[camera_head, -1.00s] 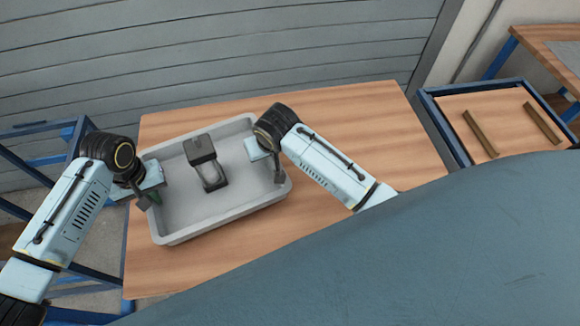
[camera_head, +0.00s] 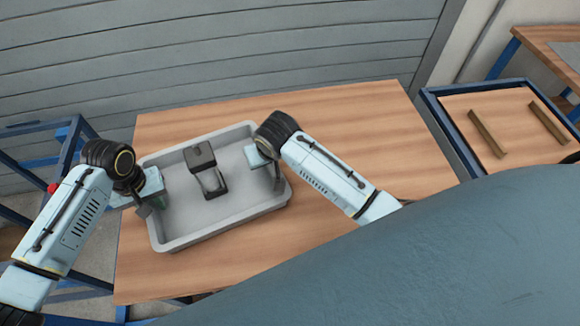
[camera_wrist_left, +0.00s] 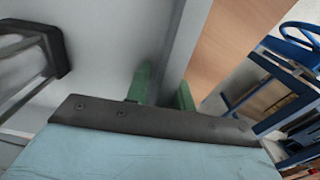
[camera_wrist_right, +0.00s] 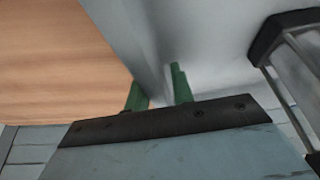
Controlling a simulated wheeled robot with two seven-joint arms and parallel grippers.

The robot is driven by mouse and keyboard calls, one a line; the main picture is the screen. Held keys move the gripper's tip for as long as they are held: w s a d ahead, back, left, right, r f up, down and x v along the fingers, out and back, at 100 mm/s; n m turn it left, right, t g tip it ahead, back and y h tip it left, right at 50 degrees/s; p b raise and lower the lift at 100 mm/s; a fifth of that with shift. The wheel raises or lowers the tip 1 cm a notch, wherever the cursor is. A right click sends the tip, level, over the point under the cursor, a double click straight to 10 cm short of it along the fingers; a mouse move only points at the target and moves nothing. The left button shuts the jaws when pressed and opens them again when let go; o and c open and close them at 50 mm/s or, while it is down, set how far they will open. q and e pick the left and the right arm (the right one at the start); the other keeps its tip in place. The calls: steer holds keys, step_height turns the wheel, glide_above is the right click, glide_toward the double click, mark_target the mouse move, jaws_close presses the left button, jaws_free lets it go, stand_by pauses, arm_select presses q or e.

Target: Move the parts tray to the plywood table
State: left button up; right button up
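The grey parts tray (camera_head: 215,215) is over a wood-topped table (camera_head: 340,125); I cannot tell whether it touches the top. A dark block-like part with a grey frame (camera_head: 205,168) is inside it. My left gripper (camera_head: 146,204) is at the tray's left wall, with green fingers (camera_wrist_left: 162,90) on either side of the wall. My right gripper (camera_head: 277,180) is at the right wall, its green fingers (camera_wrist_right: 157,90) also on either side. Both look shut on the walls. I cannot tell which table is the plywood one.
A blue-framed table (camera_head: 480,110) with two brown strips (camera_head: 487,134) stands at the right. Another wooden bench (camera_head: 550,45) is behind it. A blue frame (camera_head: 60,150) stands at the left. A grey slatted wall (camera_head: 220,50) is behind. The table right of the tray is clear.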

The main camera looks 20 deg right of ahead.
arm_select(q)
step_height(320, 180, up, 12)
arm_select(e)
steer(key=v, duration=1.2)
stand_by(0.4)
stand_by(0.5)
